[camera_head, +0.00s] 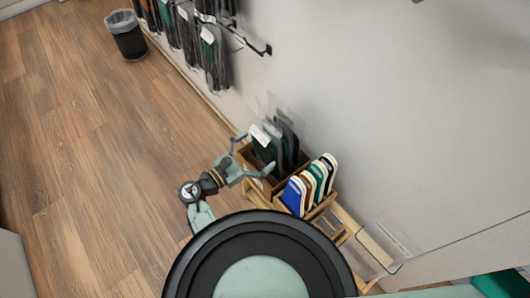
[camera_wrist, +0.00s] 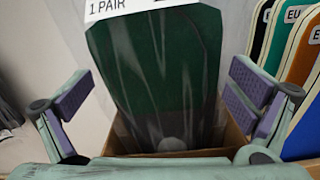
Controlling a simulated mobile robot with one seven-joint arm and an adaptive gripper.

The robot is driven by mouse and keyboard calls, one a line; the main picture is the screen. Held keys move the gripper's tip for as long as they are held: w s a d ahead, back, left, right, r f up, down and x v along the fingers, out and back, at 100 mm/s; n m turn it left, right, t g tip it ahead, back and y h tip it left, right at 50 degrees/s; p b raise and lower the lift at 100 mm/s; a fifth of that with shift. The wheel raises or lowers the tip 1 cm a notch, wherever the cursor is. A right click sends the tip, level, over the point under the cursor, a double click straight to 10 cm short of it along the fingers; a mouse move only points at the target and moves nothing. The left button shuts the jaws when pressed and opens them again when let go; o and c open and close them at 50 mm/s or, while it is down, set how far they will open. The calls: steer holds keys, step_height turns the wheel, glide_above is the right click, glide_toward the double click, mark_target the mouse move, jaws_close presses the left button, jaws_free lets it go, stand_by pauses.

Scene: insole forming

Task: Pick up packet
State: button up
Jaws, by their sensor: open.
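A packet (camera_wrist: 155,75) with a dark green insole and a white label reading "1 PAIR" stands upright in a wooden box, in the middle of the wrist view. In the head view the packet (camera_head: 266,150) is the front one of several in the box against the wall. My gripper (camera_wrist: 165,95) is open, with one finger on each side of the packet and gaps between the pads and it. In the head view my gripper (camera_head: 252,158) is at the box's left side. The packet's lower end is hidden in the box.
Other packets (camera_head: 288,142) stand behind it. To the right, several coloured insoles (camera_head: 312,184) stand in a neighbouring compartment, close to my right finger in the wrist view. The wall is directly behind. More packets (camera_head: 213,60) hang on wall hooks. A bin (camera_head: 127,38) stands far left; the floor is clear.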

steer(key=shift+c, duration=0.4)
steer(key=c, duration=1.6)
steer(key=shift+o, duration=0.2)
